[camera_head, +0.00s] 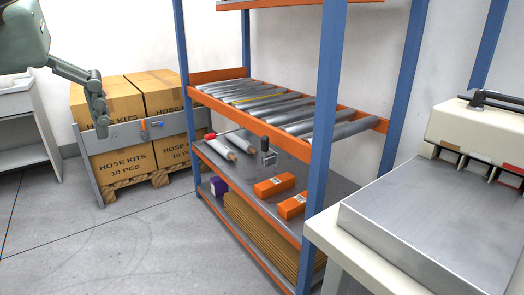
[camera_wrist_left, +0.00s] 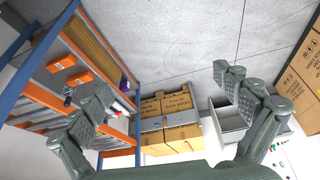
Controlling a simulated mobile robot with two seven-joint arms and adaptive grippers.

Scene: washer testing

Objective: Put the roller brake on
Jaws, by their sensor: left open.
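A small grey metal piece with an upright lever (camera_head: 267,152), possibly the roller brake, shows at the shelf rack, between the roller deck and the shelf below. A red-ended piece (camera_head: 210,136) is by the front roller rail; I cannot tell whether it is part of a brake. Grey rollers (camera_head: 290,112) lie in an orange frame on the rack, one yellow among them. My left gripper (camera_wrist_left: 155,90) is open and empty, its two fingers wide apart. In the head view one finger hangs in front of the hose kit boxes, left of the rack. My right gripper is out of view.
Orange boxes (camera_head: 274,186) and pale rolls (camera_head: 222,150) lie on the lower shelf, beneath the rollers. Hose kit cartons (camera_head: 119,163) stand on a pallet behind a grey panel. A white bench (camera_head: 335,255) with a machine is at right. Floor in front is clear.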

